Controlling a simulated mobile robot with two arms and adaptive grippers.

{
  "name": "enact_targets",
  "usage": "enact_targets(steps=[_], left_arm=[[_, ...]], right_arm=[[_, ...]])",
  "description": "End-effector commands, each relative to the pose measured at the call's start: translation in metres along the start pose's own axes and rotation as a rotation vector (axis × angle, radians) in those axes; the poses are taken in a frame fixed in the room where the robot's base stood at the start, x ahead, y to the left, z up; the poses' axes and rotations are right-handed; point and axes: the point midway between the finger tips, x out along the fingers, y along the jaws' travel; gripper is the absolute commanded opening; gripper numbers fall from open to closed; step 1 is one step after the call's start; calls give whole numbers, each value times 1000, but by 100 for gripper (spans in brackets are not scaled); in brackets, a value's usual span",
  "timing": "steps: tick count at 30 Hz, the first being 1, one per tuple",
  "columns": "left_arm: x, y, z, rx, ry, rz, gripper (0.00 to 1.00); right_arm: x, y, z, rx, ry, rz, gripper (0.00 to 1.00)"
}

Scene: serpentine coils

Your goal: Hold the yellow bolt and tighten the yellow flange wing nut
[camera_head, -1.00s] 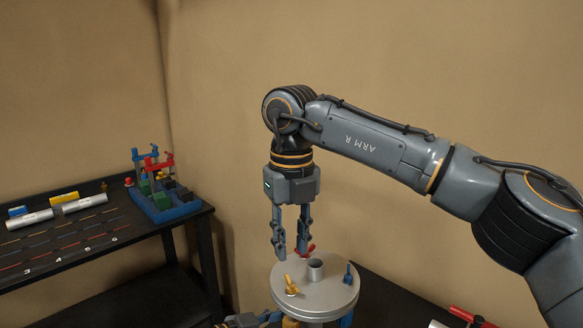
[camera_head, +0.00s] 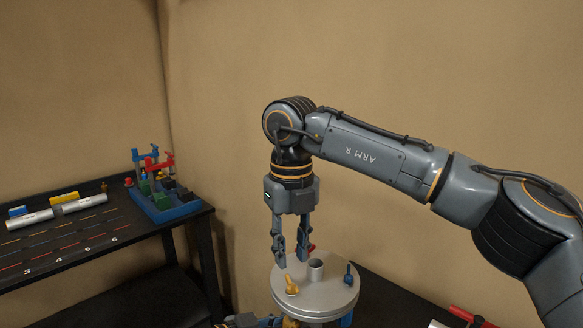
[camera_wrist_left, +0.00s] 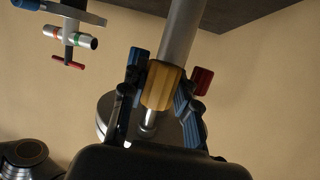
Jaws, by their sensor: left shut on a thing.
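The yellow flange wing nut (camera_head: 291,285) sits on the front left of the round grey flange (camera_head: 325,301) in the head view. My right gripper (camera_head: 291,260) points down with its fingers apart and empty, just above the nut and clear of it. My left gripper (camera_head: 265,321) shows only in part at the bottom edge. In the left wrist view, my left gripper (camera_wrist_left: 158,96) is closed around the yellow bolt (camera_wrist_left: 163,84) from below the flange. The bolt also shows a little in the head view (camera_head: 290,322). Whether the nut's thread is seated cannot be seen.
A pipe stub (camera_head: 316,270) rises from the flange. A blue wing nut (camera_head: 349,275) stands at its right, and a red one (camera_head: 311,247) is partly behind my right finger. A dark bench (camera_head: 110,240) at left carries a blue tray (camera_head: 180,211). A red-handled tool (camera_head: 470,316) lies lower right.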

Motion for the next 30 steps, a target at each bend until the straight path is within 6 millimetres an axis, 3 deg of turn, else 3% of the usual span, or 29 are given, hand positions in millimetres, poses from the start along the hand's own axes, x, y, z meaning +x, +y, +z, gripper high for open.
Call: enact_targets(steps=[18, 30], left_arm=[[0, 0, 0, 0, -1, -1, 2], [0, 0, 0, 0, -1, -1, 2]], right_arm=[[49, 0, 0, 0, 1, 1, 26], [54, 0, 0, 0, -1, 1, 26]])
